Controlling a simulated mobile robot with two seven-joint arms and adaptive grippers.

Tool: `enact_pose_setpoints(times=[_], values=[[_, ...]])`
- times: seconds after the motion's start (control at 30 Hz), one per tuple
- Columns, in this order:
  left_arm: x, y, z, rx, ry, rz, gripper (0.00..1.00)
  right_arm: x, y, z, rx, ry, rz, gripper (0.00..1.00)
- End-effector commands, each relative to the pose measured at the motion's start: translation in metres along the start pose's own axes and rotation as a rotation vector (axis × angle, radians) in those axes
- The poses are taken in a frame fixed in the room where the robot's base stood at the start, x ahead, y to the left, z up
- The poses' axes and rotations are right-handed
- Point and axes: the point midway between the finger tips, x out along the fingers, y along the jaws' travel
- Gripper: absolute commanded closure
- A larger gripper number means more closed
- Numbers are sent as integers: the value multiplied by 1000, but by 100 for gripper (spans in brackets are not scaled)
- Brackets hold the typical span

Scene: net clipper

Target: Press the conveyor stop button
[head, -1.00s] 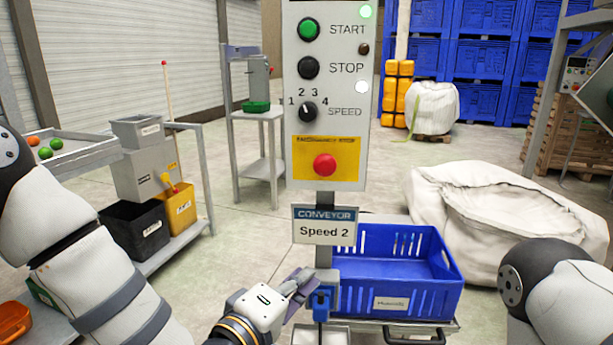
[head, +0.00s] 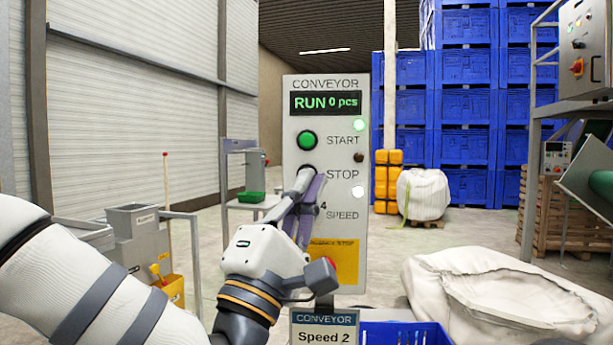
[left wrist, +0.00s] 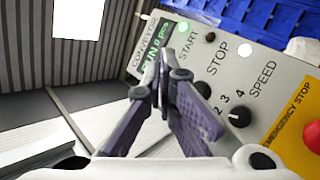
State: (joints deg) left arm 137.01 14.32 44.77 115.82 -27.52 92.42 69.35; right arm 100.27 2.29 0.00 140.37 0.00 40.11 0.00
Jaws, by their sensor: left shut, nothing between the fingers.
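The grey conveyor panel (head: 345,108) stands upright ahead, its display (head: 328,103) reading RUN 0 pcs. The black stop button (head: 306,168) sits beside the STOP label, below the green start button (head: 308,140); my fingers cover its lower part. My left gripper (head: 312,180) is shut and empty, its fingertips in front of the panel just below the stop button. In the left wrist view the stop button (left wrist: 203,90) shows to the right of my fingertips (left wrist: 161,82). Whether they touch the panel cannot be told. My right gripper is out of view.
The speed knob (left wrist: 240,117) and red emergency stop (left wrist: 312,137) are close by on the same panel. Below are the Speed 2 sign (head: 324,330) and a blue crate (head: 405,334). A white sack (head: 500,290) lies to the right.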

Motion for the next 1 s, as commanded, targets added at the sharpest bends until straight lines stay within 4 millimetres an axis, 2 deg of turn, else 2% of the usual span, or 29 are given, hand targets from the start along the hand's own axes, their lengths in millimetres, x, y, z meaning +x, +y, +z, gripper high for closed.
enact_pose_setpoints(times=[0.27,0.7,1.0], values=[[5,-10,-7,0,3,-8,100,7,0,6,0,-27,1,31],[47,-44,-40,0,6,-9,100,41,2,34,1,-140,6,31],[60,-47,-45,1,1,-5,100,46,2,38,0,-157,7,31]])
